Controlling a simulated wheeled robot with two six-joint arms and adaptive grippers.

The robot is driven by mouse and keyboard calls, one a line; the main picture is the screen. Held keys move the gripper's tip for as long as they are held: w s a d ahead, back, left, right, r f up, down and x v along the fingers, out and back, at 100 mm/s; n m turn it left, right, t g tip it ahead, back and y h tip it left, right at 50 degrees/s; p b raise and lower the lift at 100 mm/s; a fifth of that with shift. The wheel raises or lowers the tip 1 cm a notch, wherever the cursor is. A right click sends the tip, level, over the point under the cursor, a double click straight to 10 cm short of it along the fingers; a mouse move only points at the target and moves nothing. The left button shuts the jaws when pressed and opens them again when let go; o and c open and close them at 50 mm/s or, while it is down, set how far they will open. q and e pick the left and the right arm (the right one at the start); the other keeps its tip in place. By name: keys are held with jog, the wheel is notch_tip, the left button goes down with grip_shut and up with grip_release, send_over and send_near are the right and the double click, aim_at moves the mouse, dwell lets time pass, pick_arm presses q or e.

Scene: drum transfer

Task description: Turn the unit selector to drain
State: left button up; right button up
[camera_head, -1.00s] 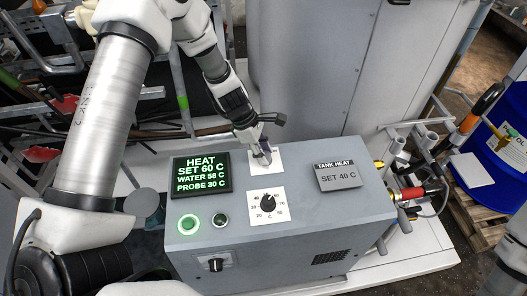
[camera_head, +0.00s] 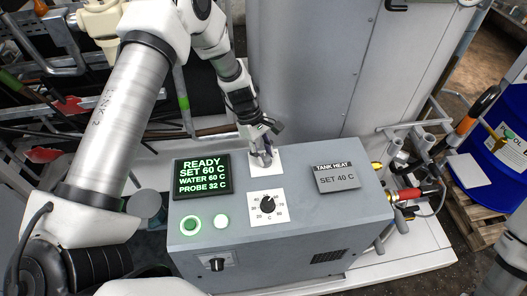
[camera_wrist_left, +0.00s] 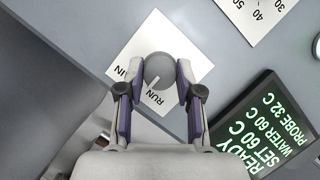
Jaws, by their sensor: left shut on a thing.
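The unit selector (camera_wrist_left: 159,68) is a round grey knob on a white plate (camera_wrist_left: 196,62) on top of the grey control box (camera_head: 300,215). In the head view my left gripper (camera_head: 261,158) reaches down onto the plate, hiding most of the knob. My right gripper is not in view.
A green display (camera_head: 202,176) reads READY, SET 60 C, WATER 60 C, PROBE 32 C. A temperature dial (camera_head: 267,206), two lit round buttons (camera_head: 189,225) and a lower black knob (camera_head: 216,264) are nearby. A TANK HEAT sign (camera_head: 338,177) reads SET 40 C. A tall grey cabinet (camera_head: 310,70) stands behind.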

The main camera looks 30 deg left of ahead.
pick_arm(q)
jog(key=m+g, duration=0.1)
jog(key=m, duration=0.2)
jog(key=m+g+y, duration=0.1)
jog(key=m, duration=0.2)
jog(key=shift+w, duration=0.15)
dwell(0.5)
jog(key=o, duration=1.1)
jog(key=shift+d, duration=0.1)
jog(key=shift+o, duration=0.2)
jog(key=v, duration=1.2)
jog(key=shift+d+r, duration=0.1)
jog(key=shift+d, duration=0.05)
